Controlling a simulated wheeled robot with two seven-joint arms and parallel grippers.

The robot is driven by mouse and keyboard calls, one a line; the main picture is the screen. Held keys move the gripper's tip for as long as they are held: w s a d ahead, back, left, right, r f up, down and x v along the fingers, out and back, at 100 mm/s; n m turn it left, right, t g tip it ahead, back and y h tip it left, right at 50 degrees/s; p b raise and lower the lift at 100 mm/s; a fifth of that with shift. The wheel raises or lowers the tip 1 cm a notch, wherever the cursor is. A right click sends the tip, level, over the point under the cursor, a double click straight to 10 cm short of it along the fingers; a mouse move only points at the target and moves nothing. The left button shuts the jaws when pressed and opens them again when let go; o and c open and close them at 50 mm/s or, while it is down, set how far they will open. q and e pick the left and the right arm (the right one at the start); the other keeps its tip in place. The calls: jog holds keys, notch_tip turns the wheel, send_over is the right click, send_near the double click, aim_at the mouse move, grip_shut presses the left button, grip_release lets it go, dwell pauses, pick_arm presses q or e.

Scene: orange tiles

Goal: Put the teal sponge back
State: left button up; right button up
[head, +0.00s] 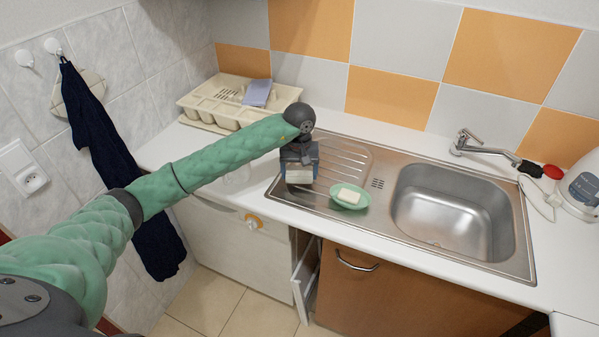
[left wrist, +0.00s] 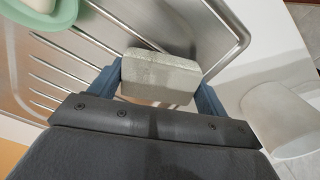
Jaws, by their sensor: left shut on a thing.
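My left gripper (head: 300,168) is shut on a pale grey-beige, sponge-like block (head: 299,175), at the left end of the steel drainboard (head: 335,160). In the left wrist view the block (left wrist: 160,78) sits between the two blue-grey fingers, over the drainboard ridges; I cannot tell whether it touches the steel. It looks grey-beige, not teal. Right of the gripper, a mint-green dish (head: 363,204) stands on the drainboard with a cream block (head: 349,196) in it. The dish (left wrist: 66,16) is partly cut off in the left wrist view. My right gripper is not in view.
A cream dish rack (head: 220,115) holding a blue-grey item (head: 257,92) stands behind my forearm. The sink basin (head: 455,210) is empty. A tap (head: 480,147) and a white kettle (head: 582,185) stand to the right. Dark cloth (head: 115,160) hangs on the left wall.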

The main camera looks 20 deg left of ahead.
pick_arm(q)
jog(key=shift+f, duration=0.75)
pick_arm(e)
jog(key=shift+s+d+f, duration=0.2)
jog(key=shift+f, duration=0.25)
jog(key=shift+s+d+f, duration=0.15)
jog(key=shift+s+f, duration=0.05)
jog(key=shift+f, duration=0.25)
pick_arm(q)
jog(key=shift+f, duration=0.15)
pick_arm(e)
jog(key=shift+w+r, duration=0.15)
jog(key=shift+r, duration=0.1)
pick_arm(q)
jog(key=o, duration=1)
jog(key=shift+c, duration=0.2)
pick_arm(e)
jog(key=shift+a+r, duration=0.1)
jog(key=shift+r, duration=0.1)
